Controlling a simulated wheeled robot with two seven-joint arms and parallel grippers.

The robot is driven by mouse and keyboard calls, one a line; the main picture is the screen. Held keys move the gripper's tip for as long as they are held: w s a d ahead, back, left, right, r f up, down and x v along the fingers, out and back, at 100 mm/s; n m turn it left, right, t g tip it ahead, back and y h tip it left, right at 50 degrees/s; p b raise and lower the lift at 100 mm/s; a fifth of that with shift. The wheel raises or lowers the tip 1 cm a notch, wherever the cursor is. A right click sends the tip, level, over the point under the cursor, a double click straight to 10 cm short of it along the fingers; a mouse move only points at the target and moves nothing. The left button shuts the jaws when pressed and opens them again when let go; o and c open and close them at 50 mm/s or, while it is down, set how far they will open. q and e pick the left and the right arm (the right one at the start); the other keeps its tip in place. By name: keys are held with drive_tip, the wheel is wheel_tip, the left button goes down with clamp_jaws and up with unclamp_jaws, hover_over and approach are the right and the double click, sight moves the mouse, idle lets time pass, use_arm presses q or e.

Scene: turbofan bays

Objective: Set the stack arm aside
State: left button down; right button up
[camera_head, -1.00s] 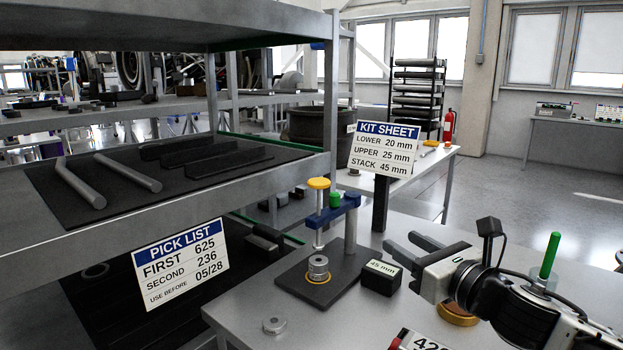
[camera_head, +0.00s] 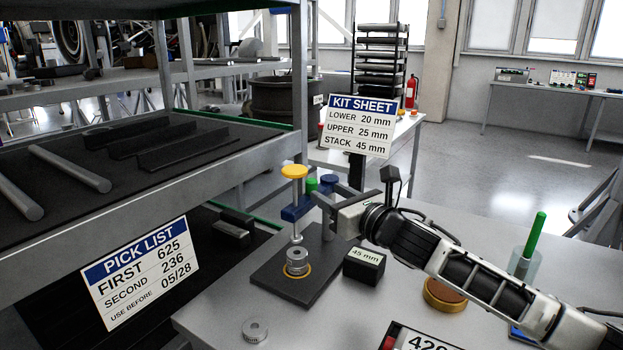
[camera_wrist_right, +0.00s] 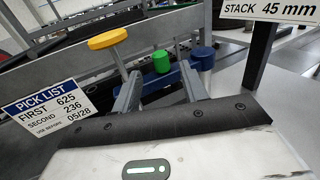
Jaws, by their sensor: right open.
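The stack arm (camera_head: 293,213) is a blue bar on a post over a dark base plate (camera_head: 272,283). It carries a yellow knob (camera_head: 294,171) on a rod and a green knob (camera_head: 312,184); a blue cap (camera_head: 329,178) shows behind. Metal rings (camera_head: 297,262) stand stacked on the plate below the yellow knob's rod. My right gripper (camera_head: 319,208) is open at the arm's right part and partly hides it. In the right wrist view the green knob (camera_wrist_right: 161,59) shows between and beyond the open fingers; the yellow knob (camera_wrist_right: 107,39) is left of them. My left gripper is out of view.
A black 45 mm block (camera_head: 364,266) stands right of the plate. A loose ring (camera_head: 255,329) lies in front. The kit sheet sign (camera_head: 360,126) stands behind. A shelf (camera_head: 200,188) borders the left. An amber round piece (camera_head: 444,295) and green rod (camera_head: 534,234) are to the right.

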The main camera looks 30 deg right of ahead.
sight(314, 186)
drive_tip(key=w, duration=0.4)
drive_tip(key=w+a+p, duration=0.1)
drive_tip(key=w, duration=0.2)
drive_tip(key=shift+w, duration=0.1)
clamp_jaws()
